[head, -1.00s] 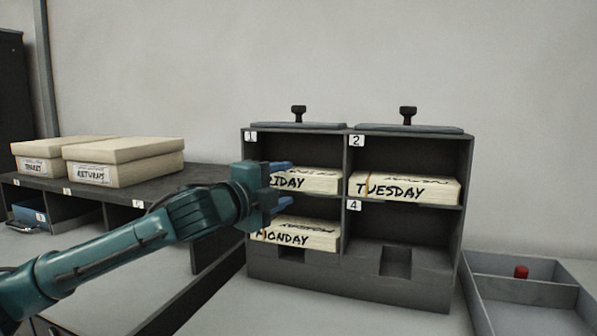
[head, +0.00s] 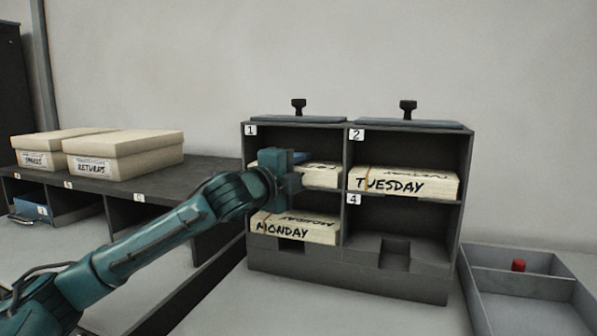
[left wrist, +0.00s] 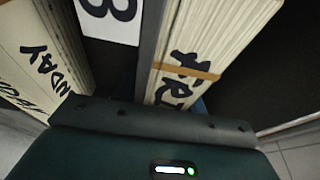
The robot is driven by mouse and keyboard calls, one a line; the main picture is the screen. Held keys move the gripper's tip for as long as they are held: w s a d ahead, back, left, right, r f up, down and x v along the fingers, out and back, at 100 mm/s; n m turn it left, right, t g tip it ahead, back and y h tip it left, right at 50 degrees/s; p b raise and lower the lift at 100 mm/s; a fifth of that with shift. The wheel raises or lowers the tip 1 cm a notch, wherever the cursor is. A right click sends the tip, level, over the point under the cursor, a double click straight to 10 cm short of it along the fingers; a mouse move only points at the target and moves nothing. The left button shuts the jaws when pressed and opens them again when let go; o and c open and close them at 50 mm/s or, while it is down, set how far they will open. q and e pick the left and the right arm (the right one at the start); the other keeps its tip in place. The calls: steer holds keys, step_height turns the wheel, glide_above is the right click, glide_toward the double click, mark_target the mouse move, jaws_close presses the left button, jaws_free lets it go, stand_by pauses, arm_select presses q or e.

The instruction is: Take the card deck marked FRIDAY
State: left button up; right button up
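The FRIDAY deck (head: 322,177) lies in compartment 1, top left of the grey rack. It is a cream card stack, and its lettering is mostly covered by my gripper in the head view. In the left wrist view the deck (left wrist: 207,62) shows "FRI" and a tan band across it. My left gripper (head: 297,171) is at the deck's front face. A blue finger lies above the deck's top; the other finger is mostly hidden. I cannot tell whether the fingers press on the deck. My right gripper is not in view.
The MONDAY deck (head: 293,228) lies directly below, and the TUESDAY deck (head: 403,186) in compartment 2. Compartment 4 (head: 400,228) is empty. A grey divided tray (head: 530,288) with a red object (head: 518,265) stands at right. Boxes (head: 122,155) sit on the left shelf.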

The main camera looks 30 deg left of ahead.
arm_select(q)
jaws_close()
steer(key=shift+r, duration=0.1)
stand_by(0.3)
